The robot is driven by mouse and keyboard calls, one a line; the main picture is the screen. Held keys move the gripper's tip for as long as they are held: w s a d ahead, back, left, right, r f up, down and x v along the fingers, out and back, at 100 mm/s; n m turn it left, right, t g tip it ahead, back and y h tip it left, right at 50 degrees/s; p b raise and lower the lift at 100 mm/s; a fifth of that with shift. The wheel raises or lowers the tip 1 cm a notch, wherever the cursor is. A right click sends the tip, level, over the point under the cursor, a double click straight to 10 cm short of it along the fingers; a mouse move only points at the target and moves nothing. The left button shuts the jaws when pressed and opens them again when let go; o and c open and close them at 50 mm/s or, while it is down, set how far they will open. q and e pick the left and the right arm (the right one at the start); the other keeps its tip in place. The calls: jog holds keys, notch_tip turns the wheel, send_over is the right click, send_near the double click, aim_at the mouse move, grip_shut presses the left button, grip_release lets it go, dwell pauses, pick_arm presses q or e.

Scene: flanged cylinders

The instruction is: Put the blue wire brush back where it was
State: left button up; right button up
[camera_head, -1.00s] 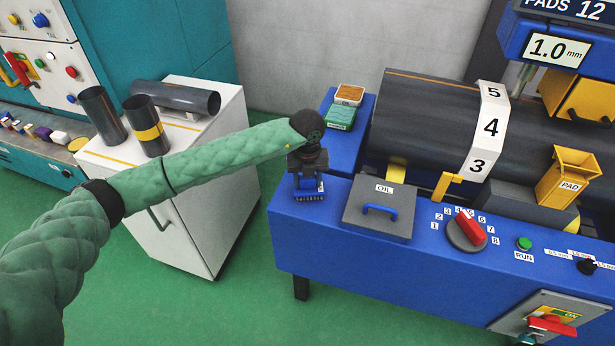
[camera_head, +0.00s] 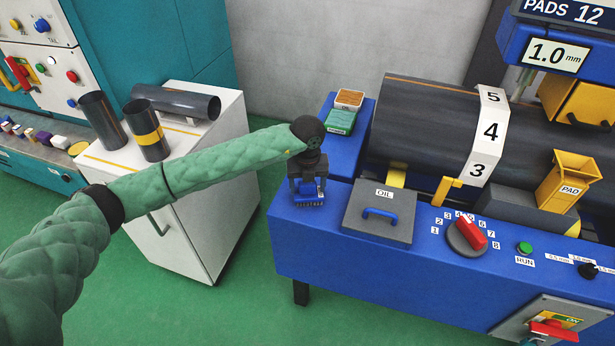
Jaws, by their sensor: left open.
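The blue wire brush (camera_head: 309,201) is at the left end of the blue machine bench (camera_head: 350,250), left of the grey OIL lid. Its dark bristles face down at the bench top and seem to touch it. My left gripper (camera_head: 308,186) points down right over the brush, its fingers on either side of the brush's upper part. The jaws are open, and whether they touch the brush I cannot tell. My right gripper does not show.
The OIL lid (camera_head: 380,217) with its blue handle is close on the right. Green and orange pads (camera_head: 341,121) lie behind the gripper. A large dark cylinder (camera_head: 425,130) rests on the machine. A white cabinet (camera_head: 185,210) with dark tubes stands left, under my arm.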

pick_arm(q)
jog(key=shift+r, duration=0.15)
jog(key=shift+r, duration=0.4)
notch_tip(320, 180, up, 11)
jog(key=b, duration=0.4)
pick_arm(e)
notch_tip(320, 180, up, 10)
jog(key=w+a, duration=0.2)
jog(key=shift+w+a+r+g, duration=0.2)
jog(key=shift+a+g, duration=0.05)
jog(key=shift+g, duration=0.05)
pick_arm(q)
jog(key=shift+r, duration=0.1)
